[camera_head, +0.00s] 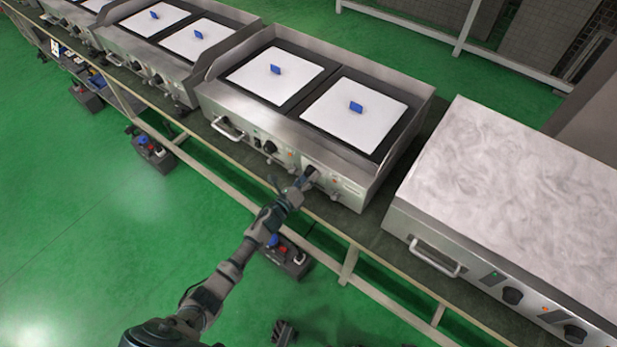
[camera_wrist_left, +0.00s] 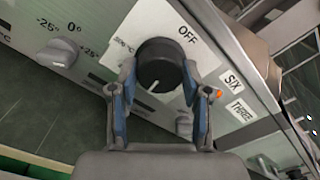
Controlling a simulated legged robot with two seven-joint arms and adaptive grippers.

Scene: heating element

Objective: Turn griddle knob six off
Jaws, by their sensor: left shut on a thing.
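The griddle (camera_head: 330,160) with two dark plates, each under a white sheet with a blue block, stands on the bench. My left gripper (camera_head: 303,179) is at its front panel. In the left wrist view, the round black knob (camera_wrist_left: 160,66) sits between the blue-padded fingers of my left gripper (camera_wrist_left: 161,98), which are shut on it. A plate behind the knob reads OFF at its upper right. The knob's white line points down, away from OFF. Tags SIX (camera_wrist_left: 233,80) and THREE (camera_wrist_left: 241,110) are to the right. A dark finger-like part, perhaps my right gripper (camera_head: 283,332), shows at the bottom edge.
Another griddle (camera_head: 165,45) stands to the left. A wide appliance with a pale mottled top (camera_head: 520,190) stands to the right. A small grey knob (camera_wrist_left: 184,125) is close beside the right finger. A dark box (camera_head: 287,258) is below the bench rail. The green floor in front is mostly open.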

